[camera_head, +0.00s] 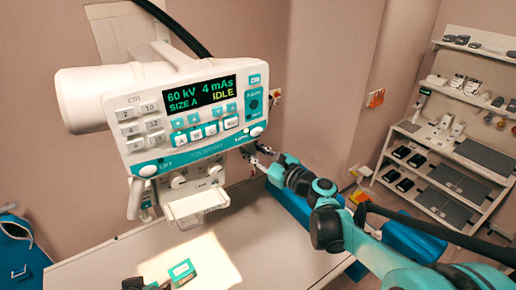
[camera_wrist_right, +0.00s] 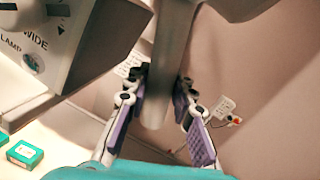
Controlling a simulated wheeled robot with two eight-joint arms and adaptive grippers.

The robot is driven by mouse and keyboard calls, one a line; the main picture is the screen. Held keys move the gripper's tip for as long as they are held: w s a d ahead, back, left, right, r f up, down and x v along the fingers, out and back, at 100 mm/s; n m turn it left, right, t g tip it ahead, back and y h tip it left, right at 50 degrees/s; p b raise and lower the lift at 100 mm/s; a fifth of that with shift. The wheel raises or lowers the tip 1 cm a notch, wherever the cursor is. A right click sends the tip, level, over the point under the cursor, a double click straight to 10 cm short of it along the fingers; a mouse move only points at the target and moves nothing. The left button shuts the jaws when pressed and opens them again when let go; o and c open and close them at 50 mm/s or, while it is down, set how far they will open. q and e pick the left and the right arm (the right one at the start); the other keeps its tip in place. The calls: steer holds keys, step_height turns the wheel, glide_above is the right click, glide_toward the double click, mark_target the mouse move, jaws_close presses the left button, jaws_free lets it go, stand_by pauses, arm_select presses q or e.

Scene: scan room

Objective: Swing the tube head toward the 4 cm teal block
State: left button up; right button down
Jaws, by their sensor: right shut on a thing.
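The tube head (camera_head: 190,110) is a white housing with a teal-trimmed control panel. Its display reads 60 kV, 4 mAs, IDLE. A white handle (camera_head: 135,198) hangs at its left end. My right gripper (camera_head: 256,155) is at the panel's lower right edge. In the right wrist view its purple-padded fingers are shut around a grey bar, the tube head's handle (camera_wrist_right: 158,95). The teal block (camera_head: 182,270) lies on the lit patch of the table below, apart from the gripper; it also shows in the right wrist view (camera_wrist_right: 24,154).
The pale table (camera_head: 95,262) spreads under the tube head. A blue object (camera_head: 18,245) stands at the far left. Shelves (camera_head: 455,125) with small items line the right wall.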

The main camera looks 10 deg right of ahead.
arm_select(q)
step_height(320, 180, down, 3)
steer(key=shift+f+b, duration=0.2)
steer(key=shift+b, duration=0.95)
arm_select(e)
steer(key=a+f, duration=0.1)
steer(key=s+a+f+m, duration=0.1)
steer(key=a, duration=0.1)
steer(key=s+a+f+m, duration=0.1)
steer(key=shift+a+f+t, duration=0.1)
steer(key=shift+a+t, duration=0.1)
steer(key=shift+t, duration=0.1)
steer(key=c, duration=1.5)
jaws_free()
steer(key=shift+o, duration=1.1)
steer(key=shift+a, duration=0.15)
arm_select(q)
steer(key=shift+s+a, duration=0.1)
